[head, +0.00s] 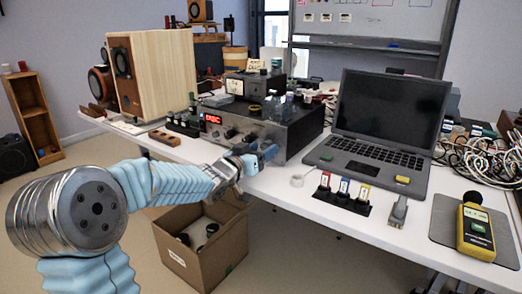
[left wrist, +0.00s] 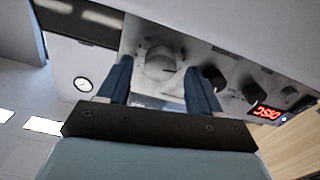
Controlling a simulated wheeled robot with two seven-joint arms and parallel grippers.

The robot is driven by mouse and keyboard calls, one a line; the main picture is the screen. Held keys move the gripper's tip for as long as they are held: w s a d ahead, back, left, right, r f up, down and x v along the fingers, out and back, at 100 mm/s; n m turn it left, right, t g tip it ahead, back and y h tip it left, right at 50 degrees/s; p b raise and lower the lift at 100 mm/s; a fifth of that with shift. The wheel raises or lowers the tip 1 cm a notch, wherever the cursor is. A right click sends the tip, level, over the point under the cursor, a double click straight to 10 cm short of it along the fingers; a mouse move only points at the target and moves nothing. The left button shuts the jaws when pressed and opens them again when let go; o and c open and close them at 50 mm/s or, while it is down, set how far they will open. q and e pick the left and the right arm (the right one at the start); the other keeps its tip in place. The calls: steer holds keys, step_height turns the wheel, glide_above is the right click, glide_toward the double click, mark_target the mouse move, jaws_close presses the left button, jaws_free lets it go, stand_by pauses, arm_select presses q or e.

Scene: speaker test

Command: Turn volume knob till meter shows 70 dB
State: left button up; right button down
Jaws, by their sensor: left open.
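The amplifier (head: 300,128) is a dark unit with a silver front and a lit red display, on the white table. My left gripper (head: 258,160) is at the right part of its front. In the left wrist view, a large round silver knob (left wrist: 160,63) on the front panel shows between the fingertips of my open left gripper (left wrist: 160,80). I cannot tell whether either finger touches it. Smaller dark knobs (left wrist: 214,76) sit beside it. The yellow sound meter (head: 477,230) lies on a grey mat at the table's right; its reading is too small to read. My right gripper is out of view.
An open laptop (head: 385,130) stands right of the amplifier. A wooden speaker (head: 150,75) stands at left. A cardboard box (head: 205,262) is below the table.

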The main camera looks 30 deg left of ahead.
arm_select(q)
steer(key=shift+w, duration=0.1)
steer(key=c, duration=1)
steer(key=shift+f+m+b, duration=0.2)
steer(key=shift+m+b, duration=1.1)
steer(key=shift+b, duration=0.2)
steer(key=shift+c, duration=0.2)
steer(key=m+b, duration=0.2)
steer(key=m, duration=0.1)
steer(key=shift+d+m+b, duration=0.1)
steer(key=shift+m+b, duration=0.2)
steer(key=shift+b, duration=0.1)
steer(key=shift+m+b, duration=0.3)
steer(key=shift+m, duration=0.1)
steer(key=shift+r+m+b, duration=0.1)
steer(key=shift+m+b, duration=0.95)
steer(key=shift+m, duration=0.85)
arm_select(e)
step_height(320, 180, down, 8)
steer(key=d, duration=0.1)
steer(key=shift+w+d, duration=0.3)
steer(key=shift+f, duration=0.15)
